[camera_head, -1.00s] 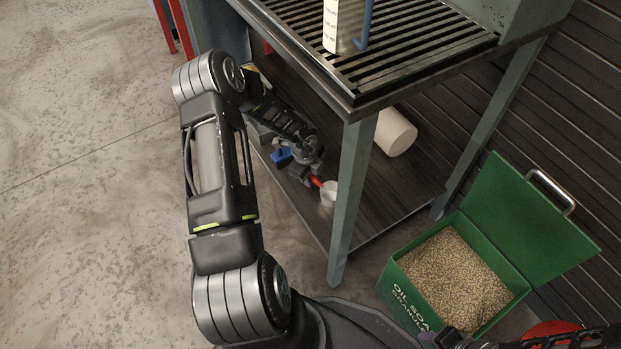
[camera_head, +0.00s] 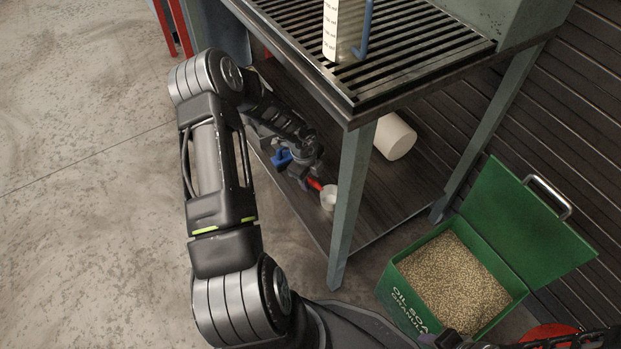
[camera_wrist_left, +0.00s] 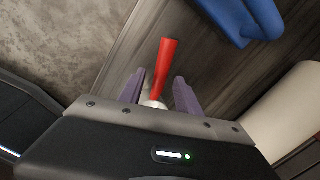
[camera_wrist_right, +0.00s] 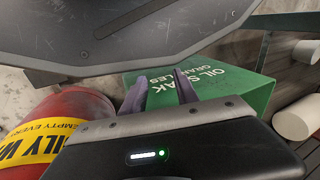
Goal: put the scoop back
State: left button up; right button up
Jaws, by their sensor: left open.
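The scoop has a red handle (camera_head: 315,184) and a pale cup (camera_head: 329,198). It is on the lower shelf (camera_head: 385,205) of the bench, near the front leg. My left gripper (camera_head: 308,180) is at the handle end, low over the shelf. In the left wrist view the red handle (camera_wrist_left: 167,68) stands between the two spread fingers (camera_wrist_left: 160,85), with a gap on each side; the cup is mostly hidden behind the gripper body. My right gripper (camera_wrist_right: 160,80) is open and empty, in front of the green granules box (camera_wrist_right: 215,88).
The open green box (camera_head: 455,280) of granules stands on the floor right of the bench. A white roll (camera_head: 395,136) and a blue object (camera_head: 281,157) are on the shelf. The bench leg (camera_head: 350,200) stands close to the scoop. A red and yellow container (camera_wrist_right: 60,125) is beside my right gripper.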

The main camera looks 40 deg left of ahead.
pick_arm(q)
notch_tip(320, 180, up, 10)
jog(key=s+p, duration=0.1)
jog(key=p, duration=0.3)
jog(key=shift+s, duration=0.35)
jog(key=shift+d, duration=0.1)
dwell(1.1)
